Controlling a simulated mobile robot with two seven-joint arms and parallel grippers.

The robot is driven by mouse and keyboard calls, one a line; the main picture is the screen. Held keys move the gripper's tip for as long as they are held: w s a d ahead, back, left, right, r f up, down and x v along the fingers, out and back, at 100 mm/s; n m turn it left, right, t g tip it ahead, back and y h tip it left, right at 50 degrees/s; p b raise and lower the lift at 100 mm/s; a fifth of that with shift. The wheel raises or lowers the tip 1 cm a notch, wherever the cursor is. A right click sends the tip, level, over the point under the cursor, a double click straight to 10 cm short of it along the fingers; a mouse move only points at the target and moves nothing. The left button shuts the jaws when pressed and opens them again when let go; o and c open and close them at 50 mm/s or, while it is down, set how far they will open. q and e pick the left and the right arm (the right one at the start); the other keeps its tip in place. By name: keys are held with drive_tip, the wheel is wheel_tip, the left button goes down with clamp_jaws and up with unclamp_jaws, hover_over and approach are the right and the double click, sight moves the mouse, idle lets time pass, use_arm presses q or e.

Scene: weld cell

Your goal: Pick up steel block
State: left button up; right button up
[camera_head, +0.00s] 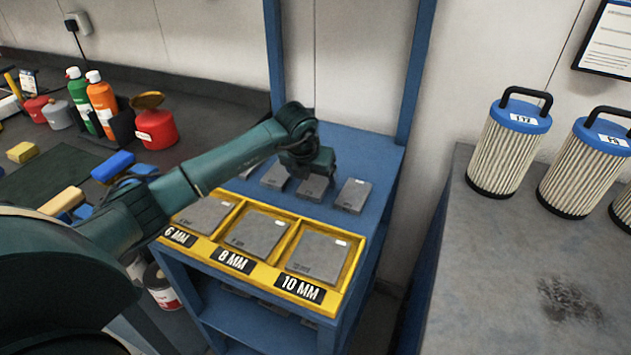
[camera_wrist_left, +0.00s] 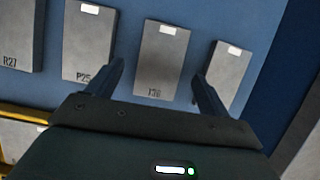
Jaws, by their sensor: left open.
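Several grey steel blocks with white tags stand in a row on the blue rack top; in the head view one (camera_head: 352,195) is at the right end and another (camera_head: 275,177) is left of my gripper. My left gripper (camera_head: 312,172) is open above the row. In the left wrist view my open gripper's fingers (camera_wrist_left: 157,73) point at a block (camera_wrist_left: 161,62) whose label seems to end in 30. A block marked P25 (camera_wrist_left: 89,42) is left of it, one marked R27 (camera_wrist_left: 17,35) farther left, and one with a hidden label (camera_wrist_left: 228,70) on the right. My right gripper is not visible.
A yellow tray (camera_head: 211,250) in front holds flat plates marked 6, 8 and 10 MM. Blue posts (camera_head: 409,75) rise at the rack's back. A grey bench with filter cartridges (camera_head: 510,146) stands right. Bottles (camera_head: 101,98) and a red can (camera_head: 155,127) stand left.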

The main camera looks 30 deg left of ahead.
use_arm(q)
drive_tip(key=shift+x, duration=1.1)
drive_tip(key=shift+w, duration=0.1)
drive_tip(key=c, duration=1.6)
drive_tip(key=shift+w+r, duration=0.1)
drive_tip(key=shift+r, duration=0.1)
drive_tip(key=shift+c, duration=0.2)
